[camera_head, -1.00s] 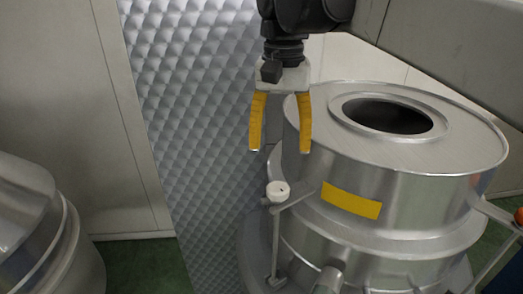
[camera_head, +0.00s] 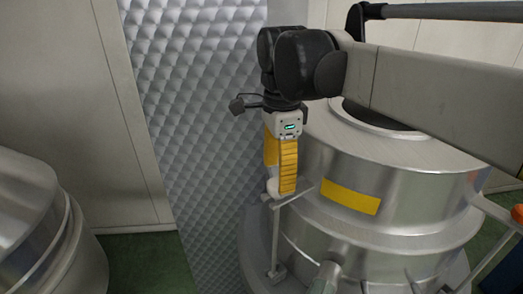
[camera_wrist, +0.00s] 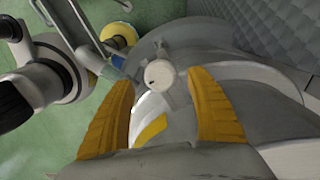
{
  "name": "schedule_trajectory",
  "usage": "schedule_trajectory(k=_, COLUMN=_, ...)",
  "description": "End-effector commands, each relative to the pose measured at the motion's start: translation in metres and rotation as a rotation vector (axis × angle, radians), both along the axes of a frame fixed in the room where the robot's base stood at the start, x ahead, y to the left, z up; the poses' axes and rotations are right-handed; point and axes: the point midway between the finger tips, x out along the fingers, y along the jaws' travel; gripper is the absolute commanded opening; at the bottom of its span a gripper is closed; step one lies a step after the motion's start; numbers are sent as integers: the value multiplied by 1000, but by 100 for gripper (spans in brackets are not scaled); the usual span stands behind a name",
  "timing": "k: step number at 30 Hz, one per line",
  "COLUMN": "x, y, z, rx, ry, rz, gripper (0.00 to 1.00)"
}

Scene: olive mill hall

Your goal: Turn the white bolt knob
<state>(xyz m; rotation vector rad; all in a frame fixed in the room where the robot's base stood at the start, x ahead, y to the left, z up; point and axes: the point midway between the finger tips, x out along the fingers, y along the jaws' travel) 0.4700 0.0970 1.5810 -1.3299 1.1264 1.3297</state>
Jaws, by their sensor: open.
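The white bolt knob (camera_head: 271,187) is a small round cap at the top of a thin metal rod beside the steel vessel (camera_head: 400,215). In the head view a yellow finger hides part of it. My gripper (camera_head: 281,190) points down with its fingertips at about the knob's height. In the wrist view the knob (camera_wrist: 160,74) shows its round face between the two spread yellow fingertips of my gripper (camera_wrist: 160,78). A gap shows on each side of the knob there, and the fingers look open and empty.
The vessel carries a yellow label (camera_head: 350,198) and stands close to the right of my gripper. A quilted metal panel (camera_head: 195,120) rises behind. Another steel vessel (camera_head: 35,225) is at the far left. An orange ball (camera_head: 517,213) sits at the right edge.

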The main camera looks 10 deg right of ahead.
Motion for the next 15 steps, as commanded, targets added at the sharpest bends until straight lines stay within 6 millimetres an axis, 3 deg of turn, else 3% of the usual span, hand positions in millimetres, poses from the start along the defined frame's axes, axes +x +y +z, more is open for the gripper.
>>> schedule_trajectory(k=6, x=0, y=0, z=-26, rx=0, ry=0, rz=1, gripper=66)
schedule_trajectory(k=15, x=0, y=0, z=-32, rx=0, ry=0, rz=1, gripper=66)
